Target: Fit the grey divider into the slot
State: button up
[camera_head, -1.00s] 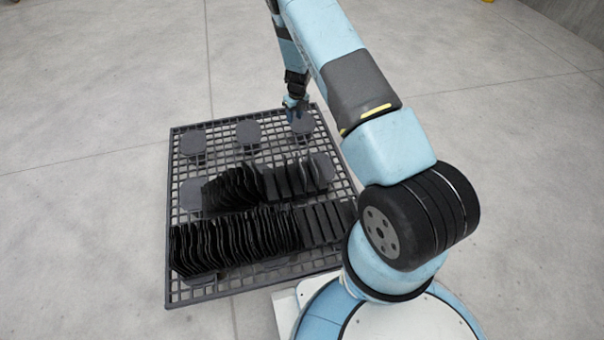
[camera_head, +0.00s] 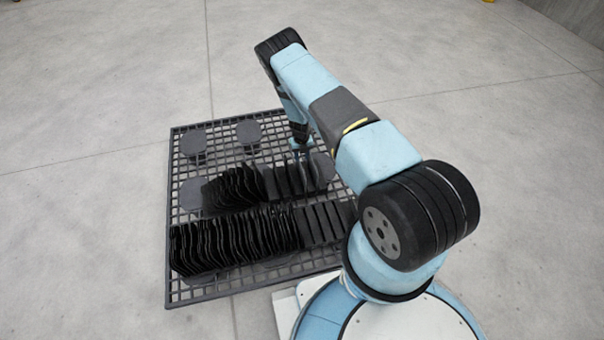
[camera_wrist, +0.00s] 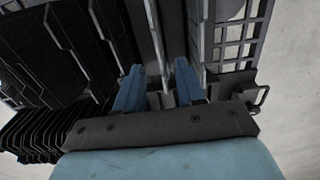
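My gripper (camera_head: 301,158) is over the right end of the back row of dark panels, pointing down. In the wrist view its two blue fingers (camera_wrist: 159,90) stand apart. Thin grey upright strips show between and beyond them; I cannot tell whether one is the grey divider or whether a finger touches it. The back row's right part, a dark slotted block (camera_head: 283,183), has narrow gaps. No separate grey divider stands out in the head view, and my arm hides part of this area.
A dark grid pallet (camera_head: 168,215) with round pads (camera_head: 192,143) carries everything. Wavy dark panels stand in a back row (camera_head: 232,188) and a longer front row (camera_head: 232,238), with another slotted block (camera_head: 322,222) at its right. The floor around is clear.

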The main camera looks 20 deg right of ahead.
aim_at(301, 165)
jog(key=shift+w+a+f, duration=0.1)
jog(key=shift+f, duration=1.9)
jog(key=shift+w+f, duration=0.1)
jog(key=shift+f, duration=1.85)
grip_shut()
